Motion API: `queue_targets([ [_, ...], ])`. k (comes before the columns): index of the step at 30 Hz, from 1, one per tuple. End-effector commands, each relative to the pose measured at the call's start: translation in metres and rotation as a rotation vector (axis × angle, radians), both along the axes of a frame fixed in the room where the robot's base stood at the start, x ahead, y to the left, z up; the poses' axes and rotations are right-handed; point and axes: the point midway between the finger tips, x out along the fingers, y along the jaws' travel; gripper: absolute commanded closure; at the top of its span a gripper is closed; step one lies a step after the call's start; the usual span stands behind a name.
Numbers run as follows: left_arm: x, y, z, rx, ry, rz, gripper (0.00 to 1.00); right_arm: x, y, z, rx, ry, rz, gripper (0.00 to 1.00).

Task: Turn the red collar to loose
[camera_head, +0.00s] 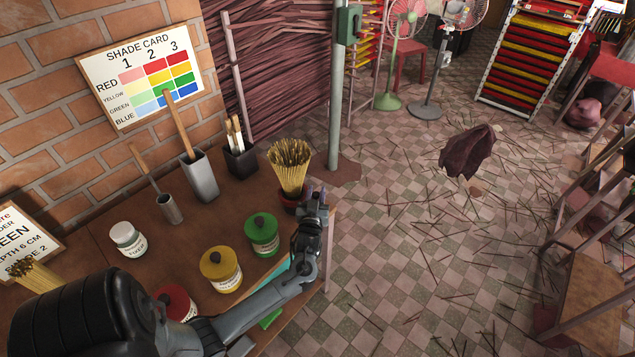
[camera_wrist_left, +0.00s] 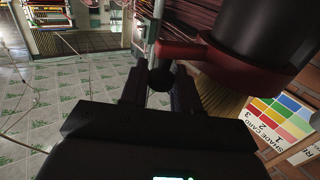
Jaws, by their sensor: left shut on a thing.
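The red collar (camera_wrist_left: 215,62) sits around the rim of a dark cylinder (camera_wrist_left: 265,35) in the left wrist view. A red lever (camera_wrist_left: 180,50) sticks out from it and ends in a dark round knob (camera_wrist_left: 160,78). My left gripper (camera_wrist_left: 160,85) is shut on this knob, one finger on each side. In the head view my left gripper (camera_head: 315,200) is just right of the dark pot that carries the collar (camera_head: 289,194), near the table's right edge. A bundle of incense sticks (camera_head: 290,162) fans up from the pot. The lever is mostly hidden there by the gripper.
Green (camera_head: 261,233), yellow (camera_head: 220,268) and white (camera_head: 127,238) jars stand on the brown table; a red jar (camera_head: 176,302) is partly behind my left arm. A green-grey pole (camera_head: 336,100) stands behind the sticks. A shade card (camera_head: 140,68) hangs on the brick wall.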

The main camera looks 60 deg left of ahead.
Motion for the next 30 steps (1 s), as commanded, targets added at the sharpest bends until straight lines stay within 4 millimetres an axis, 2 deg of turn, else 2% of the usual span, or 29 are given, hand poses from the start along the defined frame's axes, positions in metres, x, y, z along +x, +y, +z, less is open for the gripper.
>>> queue_targets([
  [1, -0.004, -0.001, 0.005, 0.002, 0.003, -0.032, 1.00, 0.000, 0.000, 0.011, 0.000, 0.000, 0.000, 0.57],
  [9, -0.013, -0.007, 0.003, 0.002, 0.001, -0.171, 1.00, 0.000, 0.000, 0.026, 0.000, 0.000, 0.000, 0.57],
  [28, -0.016, -0.009, 0.000, 0.001, -0.003, -0.226, 1.00, 0.000, 0.000, 0.030, 0.001, 0.001, -0.002, 0.57],
  [29, -0.016, -0.009, 0.000, 0.001, -0.003, -0.226, 0.66, 0.000, 0.000, 0.030, 0.001, 0.001, -0.002, 0.57],
  [30, -0.015, -0.009, 0.000, 0.001, -0.003, -0.226, 0.60, 0.000, 0.000, 0.030, 0.001, 0.001, -0.002, 0.57],
])
